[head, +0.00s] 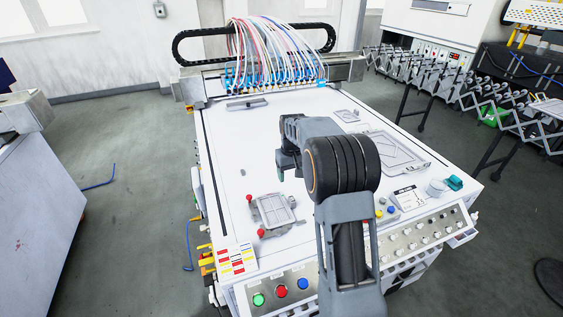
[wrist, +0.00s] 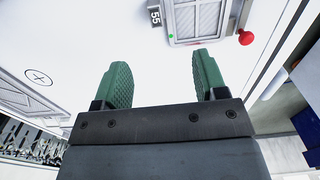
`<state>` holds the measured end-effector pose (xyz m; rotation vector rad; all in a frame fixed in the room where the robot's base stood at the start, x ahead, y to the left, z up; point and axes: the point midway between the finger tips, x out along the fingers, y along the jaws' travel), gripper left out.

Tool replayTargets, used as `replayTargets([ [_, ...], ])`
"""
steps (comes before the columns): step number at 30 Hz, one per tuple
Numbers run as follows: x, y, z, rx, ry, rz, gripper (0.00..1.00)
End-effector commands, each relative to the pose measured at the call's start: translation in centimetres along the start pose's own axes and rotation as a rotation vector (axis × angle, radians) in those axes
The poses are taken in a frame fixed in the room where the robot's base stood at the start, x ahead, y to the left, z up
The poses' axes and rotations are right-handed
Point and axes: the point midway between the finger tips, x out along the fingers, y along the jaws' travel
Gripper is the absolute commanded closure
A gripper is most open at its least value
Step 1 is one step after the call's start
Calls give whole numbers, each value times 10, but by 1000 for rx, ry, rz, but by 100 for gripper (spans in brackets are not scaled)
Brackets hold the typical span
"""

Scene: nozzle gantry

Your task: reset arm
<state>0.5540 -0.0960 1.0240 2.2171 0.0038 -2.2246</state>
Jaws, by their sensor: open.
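My arm reaches out over the white machine table (head: 235,140) in the head view. My gripper (head: 281,172) is partly hidden behind my own arm there, with a green finger pad just showing. In the wrist view my gripper (wrist: 162,78) is open, its two green ribbed fingers wide apart with only bare white table surface between them. A grey framed fixture with red knobs (head: 275,213) sits on the table to the left of my arm. Part of it also shows at the top of the wrist view (wrist: 200,20), beyond the right finger.
A larger grey frame (head: 396,152) lies on the table at right. A gantry with coloured hoses (head: 278,55) spans the back. A button panel (head: 281,289) runs along the front edge. A teal object (head: 455,183) and a round container (head: 437,187) stand at the right corner.

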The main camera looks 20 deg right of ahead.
Motion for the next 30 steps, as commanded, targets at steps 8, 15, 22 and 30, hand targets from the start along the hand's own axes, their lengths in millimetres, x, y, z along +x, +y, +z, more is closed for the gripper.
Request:
replayTargets([
  [8,10,-1,7,43,-10,-1,34],
  [15,-1,-28,78,91,6,3,34],
  [22,-34,-64,168,85,121,11,34],
  [30,-50,-87,237,38,261,10,34],
])
